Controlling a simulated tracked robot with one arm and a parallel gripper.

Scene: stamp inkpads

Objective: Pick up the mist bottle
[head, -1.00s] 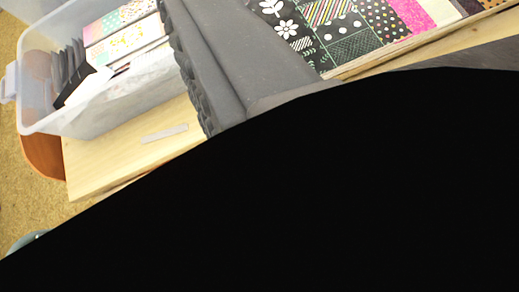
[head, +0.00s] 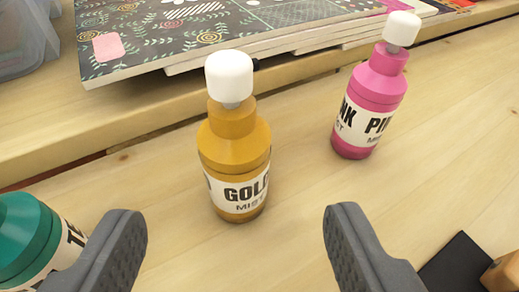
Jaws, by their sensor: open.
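A gold mist bottle (head: 234,158) with a white cap stands upright on the wooden table, ahead of my gripper and a little left of the middle between its fingers. A pink mist bottle (head: 371,95) with a white cap stands upright farther back to the right. A teal bottle (head: 25,240) is at the lower left, cut off by the frame edge and partly hidden behind the left finger. My gripper (head: 238,240) is open and empty, with its two dark fingers apart at the bottom of the view.
Patterned paper pads (head: 200,35) lie on a raised wooden ledge (head: 60,140) behind the bottles. A clear plastic bin (head: 22,38) is at the upper left. A black flat item (head: 456,264) and a wooden piece (head: 505,272) lie at the lower right. The table (head: 430,170) is clear right of the bottles.

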